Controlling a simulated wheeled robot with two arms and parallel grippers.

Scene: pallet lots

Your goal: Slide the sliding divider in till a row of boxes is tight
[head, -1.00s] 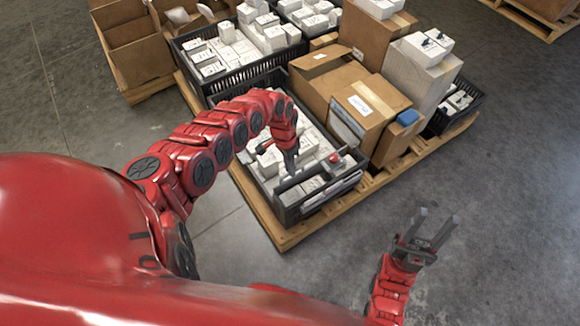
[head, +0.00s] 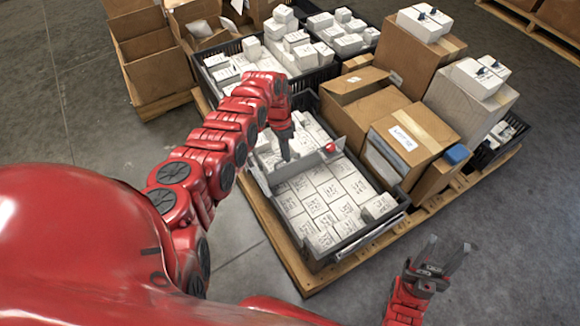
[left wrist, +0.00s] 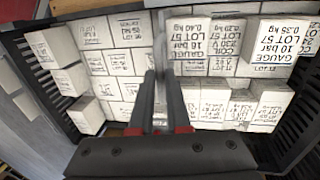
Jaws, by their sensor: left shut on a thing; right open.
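The sliding divider (head: 308,167) is a grey upright panel with a red knob at its right end. It stands across a black crate (head: 338,255) of white boxes. White boxes (head: 318,203) fill the near side of the divider in several rows, and more boxes lie beyond it. My left gripper (head: 288,153) points down, shut on the divider. Its fingers also show in the left wrist view (left wrist: 160,100), with boxes on both sides. Whether the boxes touch the divider is hard to tell. My right gripper (head: 444,256) is open and empty, right of the crate.
The crate stands on a wooden pallet (head: 292,258). Brown cartons (head: 410,140) crowd its right side, one with a blue thing (head: 457,154) on it. More box-filled crates (head: 235,62) stand behind. The floor (head: 520,240) at the right is clear.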

